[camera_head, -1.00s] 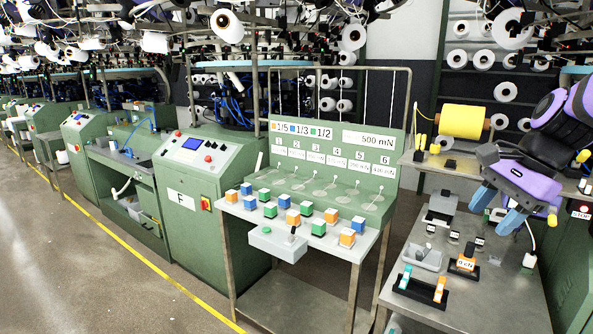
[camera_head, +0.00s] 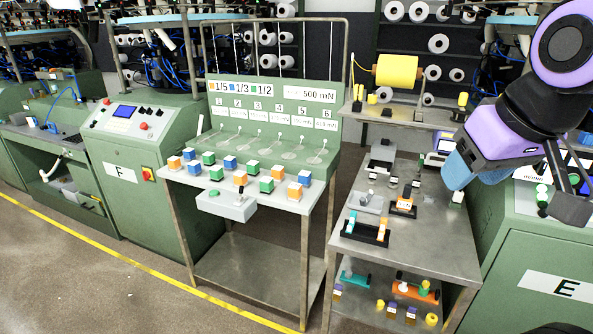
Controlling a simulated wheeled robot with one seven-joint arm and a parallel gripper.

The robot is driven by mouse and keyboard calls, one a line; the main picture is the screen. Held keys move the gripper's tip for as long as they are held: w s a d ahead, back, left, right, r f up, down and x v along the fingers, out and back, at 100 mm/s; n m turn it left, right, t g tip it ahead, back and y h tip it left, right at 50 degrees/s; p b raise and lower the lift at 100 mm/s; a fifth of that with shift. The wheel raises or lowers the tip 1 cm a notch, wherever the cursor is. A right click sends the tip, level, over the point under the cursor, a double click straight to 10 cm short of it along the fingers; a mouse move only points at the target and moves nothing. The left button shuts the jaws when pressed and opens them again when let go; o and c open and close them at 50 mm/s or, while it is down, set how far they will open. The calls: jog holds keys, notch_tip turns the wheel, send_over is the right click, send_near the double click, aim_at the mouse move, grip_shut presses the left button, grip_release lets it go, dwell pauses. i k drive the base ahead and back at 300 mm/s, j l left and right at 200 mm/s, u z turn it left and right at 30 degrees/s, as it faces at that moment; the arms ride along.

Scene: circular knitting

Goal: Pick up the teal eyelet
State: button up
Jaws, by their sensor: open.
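A small teal piece (camera_head: 352,218), which looks like the teal eyelet, stands upright at the left end of a black holder (camera_head: 366,232) near the front of the right metal table. An orange piece (camera_head: 381,232) stands at the holder's right end. My gripper (camera_head: 463,172), with blue fingers on a purple arm, hangs above the table's right side, to the right of and apart from the holder. Its fingers overlap in this view, and nothing shows between them. The eyelet is too small to show its hole.
A grey tray (camera_head: 370,201) and a black block with an orange label (camera_head: 403,207) stand behind the holder. A yellow spool (camera_head: 397,70) sits on the raised shelf. The lower shelf (camera_head: 352,299) holds teal, orange and yellow parts. A cube table (camera_head: 262,195) stands to the left.

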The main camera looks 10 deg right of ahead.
aim_at(353, 214)
jog(key=i+j+z, duration=0.25)
jog(key=i, duration=0.2)
jog(key=i+j+z, duration=0.3)
jog(key=i, duration=0.2)
jog(key=l, duration=0.1)
